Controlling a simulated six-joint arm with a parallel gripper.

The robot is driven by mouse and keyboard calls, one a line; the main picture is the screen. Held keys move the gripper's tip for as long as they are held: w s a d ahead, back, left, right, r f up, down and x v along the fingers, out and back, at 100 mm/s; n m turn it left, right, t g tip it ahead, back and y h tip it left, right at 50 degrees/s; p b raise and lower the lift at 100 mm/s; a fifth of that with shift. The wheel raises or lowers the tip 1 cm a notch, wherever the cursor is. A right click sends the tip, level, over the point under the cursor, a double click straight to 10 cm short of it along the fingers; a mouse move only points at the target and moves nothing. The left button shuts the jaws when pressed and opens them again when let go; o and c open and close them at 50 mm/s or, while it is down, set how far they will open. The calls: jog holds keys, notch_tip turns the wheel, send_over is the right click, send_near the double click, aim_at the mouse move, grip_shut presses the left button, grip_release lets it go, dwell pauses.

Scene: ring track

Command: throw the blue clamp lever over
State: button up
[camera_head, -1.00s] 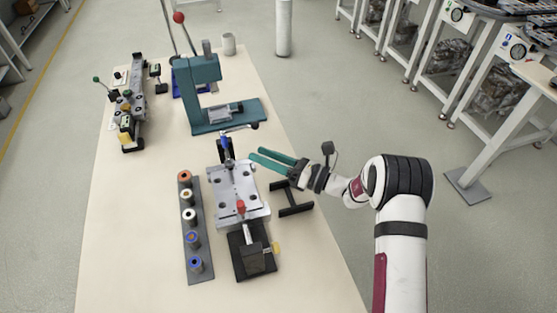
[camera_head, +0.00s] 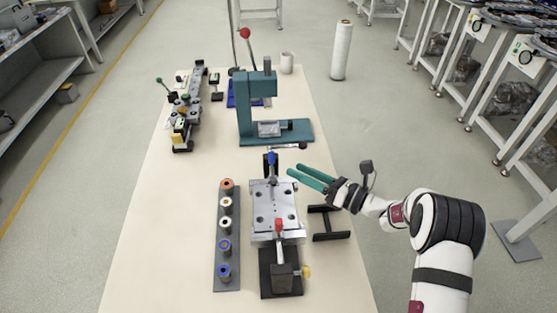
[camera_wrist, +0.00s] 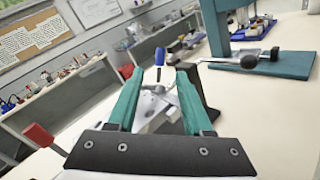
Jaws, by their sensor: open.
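The blue clamp lever (camera_head: 271,158) stands upright at the far end of the grey metal fixture plate (camera_head: 262,205) in the head view. In the wrist view the blue lever (camera_wrist: 159,56) shows beyond and between my fingertips, apart from them. My gripper (camera_head: 298,177) is open and empty, just right of the lever and above the plate's far right corner. Its two green fingers (camera_wrist: 161,84) point toward the lever in the wrist view.
A red-tipped clamp (camera_head: 279,225) stands at the plate's near end. A rack of several rollers (camera_head: 228,255) lies left. A green press (camera_head: 255,105) stands behind, its dark handle reaching near the lever. A black stand (camera_head: 330,222) lies right, under my arm.

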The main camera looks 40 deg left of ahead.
aim_at(274, 160)
jog(key=a, duration=0.6)
jog(key=s+a, duration=0.1)
jog(key=a, duration=0.2)
grip_shut()
